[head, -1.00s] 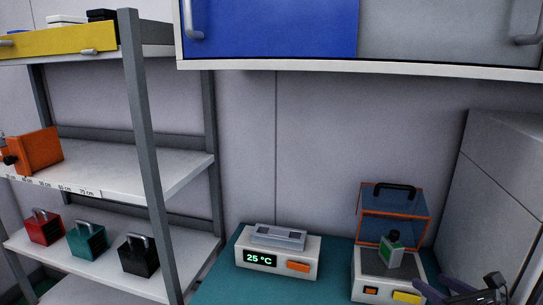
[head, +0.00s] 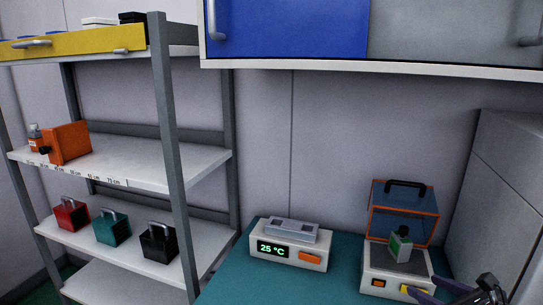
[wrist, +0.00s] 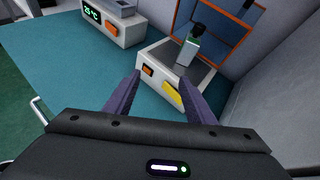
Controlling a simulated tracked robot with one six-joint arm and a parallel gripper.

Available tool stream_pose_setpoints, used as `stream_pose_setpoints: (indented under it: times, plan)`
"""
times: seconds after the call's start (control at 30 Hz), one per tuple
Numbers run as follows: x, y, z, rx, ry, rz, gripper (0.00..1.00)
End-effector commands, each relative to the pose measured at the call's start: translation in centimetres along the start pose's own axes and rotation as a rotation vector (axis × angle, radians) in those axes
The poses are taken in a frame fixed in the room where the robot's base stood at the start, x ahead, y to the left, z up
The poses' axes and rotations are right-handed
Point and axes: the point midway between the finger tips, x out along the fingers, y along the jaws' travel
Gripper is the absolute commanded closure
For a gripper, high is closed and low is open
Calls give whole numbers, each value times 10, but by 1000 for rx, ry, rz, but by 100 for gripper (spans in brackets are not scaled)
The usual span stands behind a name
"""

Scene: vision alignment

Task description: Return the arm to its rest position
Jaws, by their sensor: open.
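My gripper (wrist: 160,97) is open and empty in the wrist view, its two purple-grey fingers spread above the teal bench top (wrist: 65,75). In the head view, part of my gripper (head: 462,288) shows at the bottom right, in front of the white device (head: 385,283) with an orange-framed clear lid (head: 404,215). The lid stands raised. A small green and white item with a black top (head: 400,245) stands on that device; it also shows in the wrist view (wrist: 189,50). The gripper is apart from this item.
A heater-like unit reading 25 °C (head: 290,250) stands on the bench. A shelf rack (head: 170,150) at left holds an orange block (head: 70,143) and red, teal and black padlock-like blocks (head: 158,243). A blue-fronted cabinet (head: 290,28) hangs above. A grey box-like structure (head: 510,170) stands at right.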

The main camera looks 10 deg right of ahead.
Motion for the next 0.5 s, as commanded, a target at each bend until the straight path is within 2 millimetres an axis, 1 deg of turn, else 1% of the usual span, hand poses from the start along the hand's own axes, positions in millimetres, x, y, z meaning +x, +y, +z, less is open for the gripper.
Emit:
stream_pose_setpoints:
  times: [0.03,0.17,0.27,0.37,0.4,0.5]
  plan:
    - [3,10,5,-40,6,25,50]
    - [9,38,14,-154,26,94,50]
    - [13,65,22,-272,43,162,50]
    - [15,100,30,-434,61,251,50]
    - [15,115,33,-504,68,289,50]
    - [13,150,37,-682,81,380,50]
